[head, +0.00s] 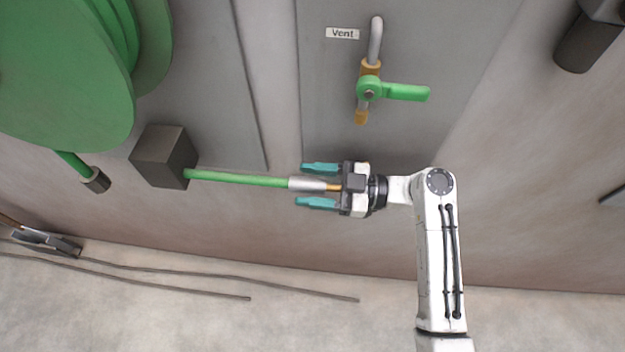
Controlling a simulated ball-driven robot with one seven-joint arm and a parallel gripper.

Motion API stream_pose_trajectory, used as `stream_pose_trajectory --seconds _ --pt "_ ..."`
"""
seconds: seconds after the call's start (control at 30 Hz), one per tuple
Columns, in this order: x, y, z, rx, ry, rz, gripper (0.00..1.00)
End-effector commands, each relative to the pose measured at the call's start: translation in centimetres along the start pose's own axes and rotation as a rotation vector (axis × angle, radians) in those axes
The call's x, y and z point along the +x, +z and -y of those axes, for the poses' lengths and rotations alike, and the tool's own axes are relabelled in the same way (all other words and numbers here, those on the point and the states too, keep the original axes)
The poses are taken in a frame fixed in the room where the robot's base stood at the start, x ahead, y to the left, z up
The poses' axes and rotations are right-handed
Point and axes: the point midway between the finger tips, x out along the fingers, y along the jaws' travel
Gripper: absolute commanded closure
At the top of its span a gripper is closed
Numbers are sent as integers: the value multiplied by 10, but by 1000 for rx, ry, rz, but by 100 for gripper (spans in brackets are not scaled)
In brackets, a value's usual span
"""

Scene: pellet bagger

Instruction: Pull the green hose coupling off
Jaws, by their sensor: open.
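A green hose (240,178) runs to the right from a dark box (163,157) and ends in a silver coupling sleeve (307,184) with a brass end (331,187). My gripper (320,185) is open, with its teal fingers above and below the sleeve in the picture. A gap shows between each finger and the sleeve. The brass end reaches toward my gripper's palm, and its far side is hidden there. I cannot tell the depth between fingers and coupling.
A vent valve with a green lever (405,92) sits on a grey panel above my gripper, under a "Vent" label (342,33). A large green reel (65,75) hangs at upper left. Thin rods or cables (200,278) lie on the floor. The right wall is mostly clear.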

Motion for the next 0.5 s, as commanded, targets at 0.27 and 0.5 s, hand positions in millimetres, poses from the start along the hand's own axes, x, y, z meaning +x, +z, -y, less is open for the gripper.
stream_pose_trajectory --seconds 0.27,0.5 --pt "1 0 0 0 0 0 41" --pt "0 0 0 0 0 0 64"
